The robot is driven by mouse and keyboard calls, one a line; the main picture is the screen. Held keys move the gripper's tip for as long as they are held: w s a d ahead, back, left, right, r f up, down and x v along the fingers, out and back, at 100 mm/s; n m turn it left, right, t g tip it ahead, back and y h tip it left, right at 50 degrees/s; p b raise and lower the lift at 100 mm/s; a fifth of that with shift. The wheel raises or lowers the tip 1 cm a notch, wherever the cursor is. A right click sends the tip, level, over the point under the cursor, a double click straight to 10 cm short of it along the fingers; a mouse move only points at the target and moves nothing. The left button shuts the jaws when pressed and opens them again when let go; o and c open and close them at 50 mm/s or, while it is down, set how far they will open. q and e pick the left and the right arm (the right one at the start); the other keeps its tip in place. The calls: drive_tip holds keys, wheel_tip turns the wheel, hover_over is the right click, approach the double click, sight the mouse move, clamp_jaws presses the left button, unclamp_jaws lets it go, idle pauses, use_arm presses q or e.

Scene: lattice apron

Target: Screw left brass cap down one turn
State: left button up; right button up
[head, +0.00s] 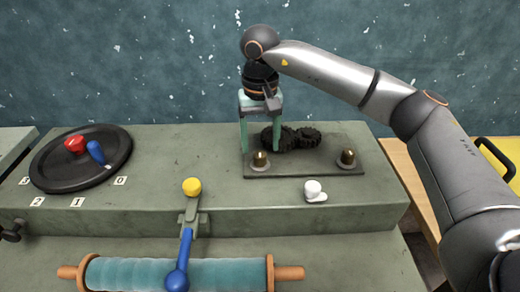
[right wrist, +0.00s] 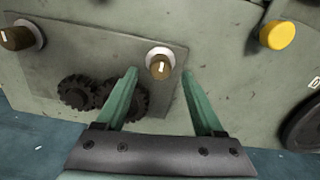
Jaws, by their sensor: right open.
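The left brass cap (head: 260,160) stands upright on a dark plate (head: 310,171) on the grey-green bench. It also shows in the right wrist view (right wrist: 159,68), with a white mark on its top and a pale ring at its base. My right gripper (head: 262,149) points down over it, open and empty. In the right wrist view its green fingertips (right wrist: 158,72) lie on either side of the cap with gaps at both sides. I cannot tell whether the tips reach down around it. My left gripper is out of view.
The right brass cap (head: 347,158) stands on the same plate. Dark gears (head: 291,137) sit just behind the left cap.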

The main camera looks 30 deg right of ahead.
sight(260, 158)
drive_tip(key=shift+f, duration=1.25)
clamp_jaws()
